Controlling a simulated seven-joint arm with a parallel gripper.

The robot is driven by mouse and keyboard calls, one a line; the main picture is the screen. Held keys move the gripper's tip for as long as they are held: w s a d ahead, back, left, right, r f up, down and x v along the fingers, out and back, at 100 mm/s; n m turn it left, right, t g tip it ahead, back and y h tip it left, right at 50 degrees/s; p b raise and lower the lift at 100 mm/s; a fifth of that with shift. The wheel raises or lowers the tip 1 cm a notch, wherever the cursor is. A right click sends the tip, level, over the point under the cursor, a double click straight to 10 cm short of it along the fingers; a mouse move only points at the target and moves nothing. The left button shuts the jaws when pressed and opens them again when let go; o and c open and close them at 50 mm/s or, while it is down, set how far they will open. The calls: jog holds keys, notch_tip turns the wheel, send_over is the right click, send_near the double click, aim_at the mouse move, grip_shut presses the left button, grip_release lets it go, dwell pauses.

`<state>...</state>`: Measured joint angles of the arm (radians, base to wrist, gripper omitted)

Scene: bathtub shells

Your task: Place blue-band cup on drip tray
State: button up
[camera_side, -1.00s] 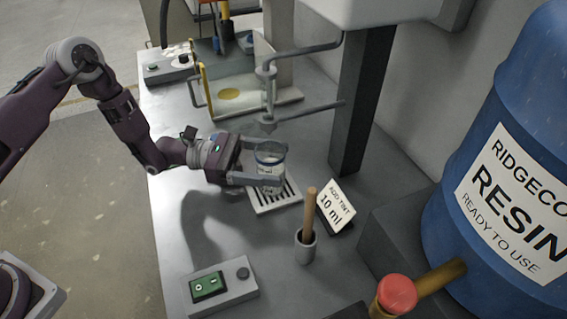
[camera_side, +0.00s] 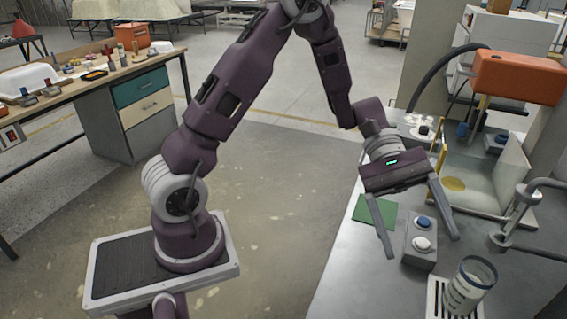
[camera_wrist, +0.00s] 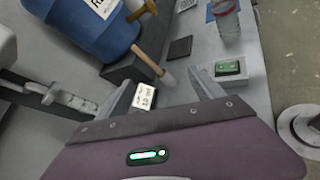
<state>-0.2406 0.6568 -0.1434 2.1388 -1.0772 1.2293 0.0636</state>
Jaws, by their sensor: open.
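The blue-band cup (camera_side: 470,285), clear with a dark blue band near its rim, stands on the slotted drip tray (camera_side: 433,300) at the lower right of the side view. It looks upright; its base is partly cut off by the frame edge. My gripper (camera_side: 421,247) is open and empty, behind and to the left of the cup and apart from it. In the wrist view my gripper (camera_wrist: 162,80) also shows spread fingers with nothing held. A clear cup with a reddish rim (camera_wrist: 227,20) stands at the top right there.
A grey button box (camera_side: 420,240) lies below my fingers, with a green mat (camera_side: 376,210) beside it. A metal arm fixture (camera_side: 525,215) stands near the cup. The wrist view shows the blue resin drum (camera_wrist: 90,28), a tint sign (camera_wrist: 146,96) and a wooden-handled tool (camera_wrist: 150,62).

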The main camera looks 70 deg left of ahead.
jog(key=s+a+r+m+t+y, duration=0.4)
jog(key=s+a+m+y, duration=0.1)
jog(key=s, duration=0.4)
jog(key=s+a+r+m+t+y, duration=0.4)
jog(key=s+a+m+y, duration=0.1)
jog(key=s+a+y, duration=0.3)
jog(key=shift+s+a+r, duration=0.2)
jog(key=shift+s+a, duration=0.2)
jog(key=shift+s, duration=0.1)
